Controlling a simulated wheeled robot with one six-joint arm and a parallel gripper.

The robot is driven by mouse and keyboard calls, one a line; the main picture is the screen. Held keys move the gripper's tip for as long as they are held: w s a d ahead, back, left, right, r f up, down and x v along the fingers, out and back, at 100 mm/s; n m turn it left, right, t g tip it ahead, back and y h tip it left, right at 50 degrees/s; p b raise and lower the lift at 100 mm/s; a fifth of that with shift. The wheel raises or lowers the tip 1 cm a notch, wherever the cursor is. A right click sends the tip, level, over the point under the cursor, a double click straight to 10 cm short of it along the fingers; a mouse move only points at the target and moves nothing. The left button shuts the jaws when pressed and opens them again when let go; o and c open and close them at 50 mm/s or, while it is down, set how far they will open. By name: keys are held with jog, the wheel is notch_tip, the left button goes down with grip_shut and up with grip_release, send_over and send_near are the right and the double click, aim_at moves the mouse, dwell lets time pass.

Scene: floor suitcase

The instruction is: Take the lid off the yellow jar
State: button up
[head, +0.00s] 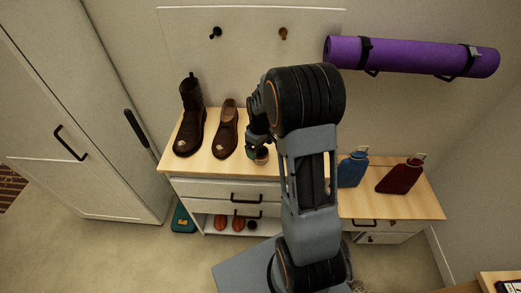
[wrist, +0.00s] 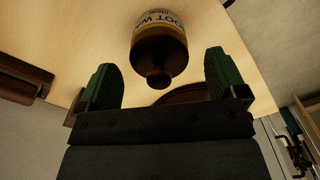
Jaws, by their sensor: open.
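A small jar (wrist: 160,22) with a cream-yellow label reading "BOOT WAX" stands on the pale wood top in the wrist view. Its dark brown lid (wrist: 172,52) with a round knob is on it. A bit of the jar also shows in the head view (head: 262,156), just under my gripper (head: 259,141). In the wrist view my gripper (wrist: 160,72) is open, its two green fingers on either side of the lid's knob with gaps on both sides. I cannot tell the exact height of the fingertips against the lid.
A tall boot (head: 190,118) and a brown shoe (head: 226,130) stand left of the jar on the cabinet top (head: 178,164). A blue bottle (head: 352,169) and a red bottle (head: 400,176) stand to the right. A purple rolled mat (head: 410,57) hangs on the wall.

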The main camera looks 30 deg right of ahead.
jog(key=shift+c, duration=0.4)
jog(key=c, duration=0.9)
jog(key=shift+c, duration=0.2)
